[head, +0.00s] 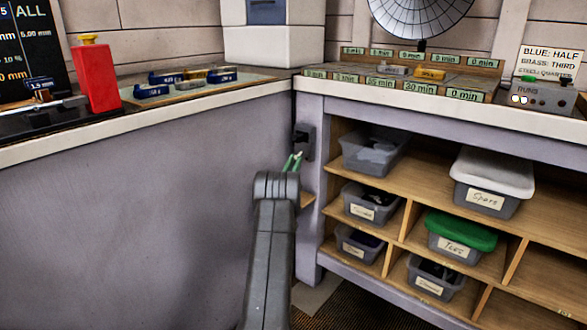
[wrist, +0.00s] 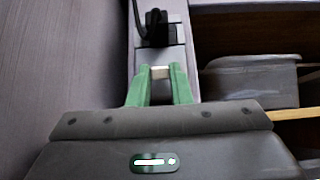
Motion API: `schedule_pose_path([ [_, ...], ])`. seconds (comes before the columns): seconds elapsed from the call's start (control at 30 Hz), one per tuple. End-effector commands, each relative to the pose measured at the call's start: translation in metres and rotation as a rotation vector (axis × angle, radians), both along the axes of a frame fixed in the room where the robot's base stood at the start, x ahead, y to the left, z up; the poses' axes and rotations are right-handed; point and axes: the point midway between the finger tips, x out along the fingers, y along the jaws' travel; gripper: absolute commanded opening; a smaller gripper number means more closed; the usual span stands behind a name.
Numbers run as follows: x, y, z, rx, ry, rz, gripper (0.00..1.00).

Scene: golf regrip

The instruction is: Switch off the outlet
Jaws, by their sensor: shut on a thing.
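The outlet (head: 304,142) is a dark box on the purple-grey bench post in the head view. In the wrist view a black plug with a cord (wrist: 155,27) sits at the top centre, above the fingertips. My gripper (head: 293,161) has green fingers and reaches up to just below the outlet. In the wrist view my gripper (wrist: 160,74) is shut on a small pale block (wrist: 160,72) between its fingertips. I cannot tell whether this block is part of the outlet or loose. The outlet's switch position cannot be made out.
A purple-grey panel (head: 130,220) stands close on the left. On the right, wooden shelves (head: 450,205) hold several grey bins, including a green-lidded one (head: 462,232). Above them is a counter with a timer-labelled rack (head: 405,80).

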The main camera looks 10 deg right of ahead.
Motion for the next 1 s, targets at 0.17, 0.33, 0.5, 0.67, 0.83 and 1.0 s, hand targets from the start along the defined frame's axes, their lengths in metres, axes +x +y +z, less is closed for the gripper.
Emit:
schedule_pose_path([
  [0.17,0.0,0.0,0.0,-0.005,-0.004,0.0,0.0],
  [0.33,0.0,0.0,0.0,-0.004,-0.003,0.0,0.0],
  [0.5,0.0,0.0,0.0,-0.004,-0.003,0.0,0.38],
  [0.67,0.0,0.0,0.0,-0.004,-0.003,0.0,0.4],
  [0.83,0.0,0.001,-0.001,-0.004,-0.002,0.001,0.4],
  [1.0,-0.007,0.011,-0.015,-0.003,0.002,0.001,0.4],
])
